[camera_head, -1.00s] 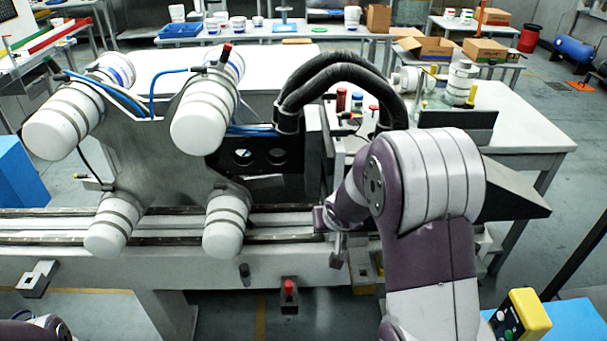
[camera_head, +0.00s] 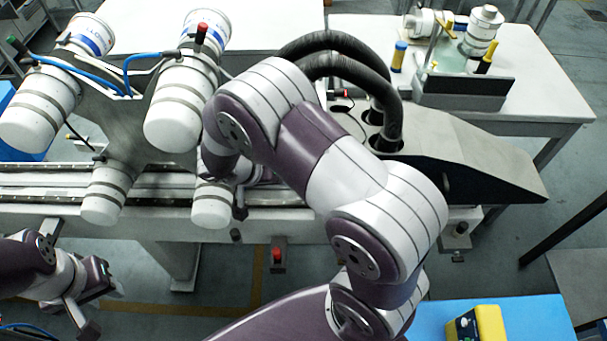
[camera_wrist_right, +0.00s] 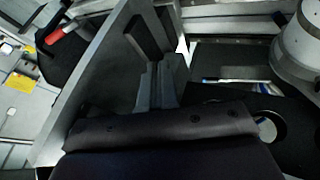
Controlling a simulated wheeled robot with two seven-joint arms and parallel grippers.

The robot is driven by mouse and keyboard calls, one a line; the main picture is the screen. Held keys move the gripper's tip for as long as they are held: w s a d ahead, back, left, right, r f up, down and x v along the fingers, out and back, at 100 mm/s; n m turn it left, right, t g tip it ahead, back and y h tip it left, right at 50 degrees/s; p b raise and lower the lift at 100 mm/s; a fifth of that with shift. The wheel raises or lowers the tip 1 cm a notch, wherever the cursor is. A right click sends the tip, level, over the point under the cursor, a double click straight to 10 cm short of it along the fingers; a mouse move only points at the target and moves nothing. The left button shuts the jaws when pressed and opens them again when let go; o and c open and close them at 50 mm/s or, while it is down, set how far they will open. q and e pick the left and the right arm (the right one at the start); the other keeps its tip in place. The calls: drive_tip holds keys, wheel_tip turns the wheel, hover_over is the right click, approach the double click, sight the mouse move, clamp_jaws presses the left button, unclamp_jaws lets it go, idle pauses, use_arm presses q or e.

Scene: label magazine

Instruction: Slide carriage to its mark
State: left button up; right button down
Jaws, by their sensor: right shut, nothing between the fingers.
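The carriage, a grey plate (camera_head: 128,125) bearing several white cylinders, sits on the rails (camera_head: 150,190) at the left of the head view. A white cylinder (camera_wrist_right: 302,45) also shows at the right of the right wrist view. My right gripper (camera_wrist_right: 158,85) is shut and empty, its grey fingers beside a slanted metal plate (camera_wrist_right: 85,85). I cannot tell whether they touch it. In the head view the right gripper is mostly hidden by my arm, close to the carriage's right side. My left gripper (camera_head: 88,305) is low at the left, apart from the carriage; its opening is unclear. I cannot make out the mark.
Two black hoses (camera_head: 340,48) arch behind my right arm to a dark sloped housing (camera_head: 465,155) at the rail's right end. A red knob (camera_head: 277,254) stands out from the beam's front. A yellow box (camera_head: 476,325) lies on a blue surface at the lower right.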

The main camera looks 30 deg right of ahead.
drive_tip(key=s+d+f+p, duration=0.1)
drive_tip(key=d+f+p, duration=0.2)
drive_tip(key=d, duration=0.3)
drive_tip(key=shift+s, duration=0.3)
drive_tip(key=shift+w+d+f, duration=0.1)
drive_tip(key=shift+w+f, duration=0.05)
